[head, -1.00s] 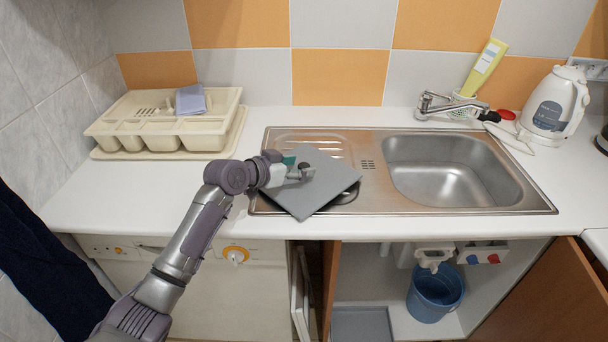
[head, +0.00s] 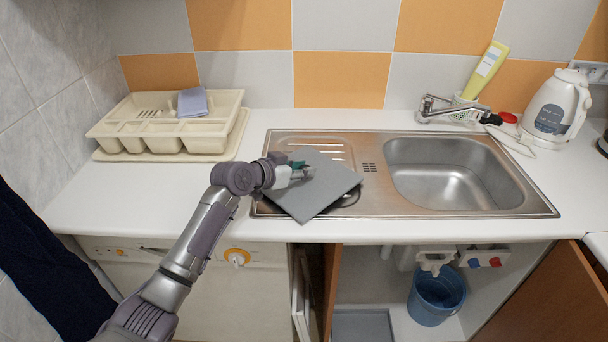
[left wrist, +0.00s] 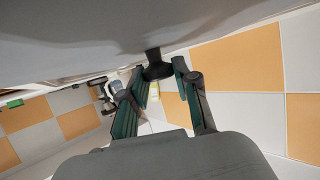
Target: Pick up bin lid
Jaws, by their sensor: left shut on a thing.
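The bin lid (head: 327,186) is a flat grey square panel over the left part of the sink unit, lying over the drainboard and its front edge. In the left wrist view the lid (left wrist: 80,35) fills the top as a grey surface, with a dark knob (left wrist: 157,70) sticking out of it. My left gripper (head: 300,174) is at the lid's left middle, shut on the knob. In the left wrist view its fingers (left wrist: 160,84) stand on either side of the knob. Whether the lid touches the drainboard is unclear. My right gripper is not in view.
The steel sink (head: 450,175) is right of the lid, with a tap (head: 440,108) behind. A white kettle (head: 555,105) stands at the right and a beige cutlery tray (head: 160,143) at the left. A blue bucket (head: 436,297) sits in the open cabinet below.

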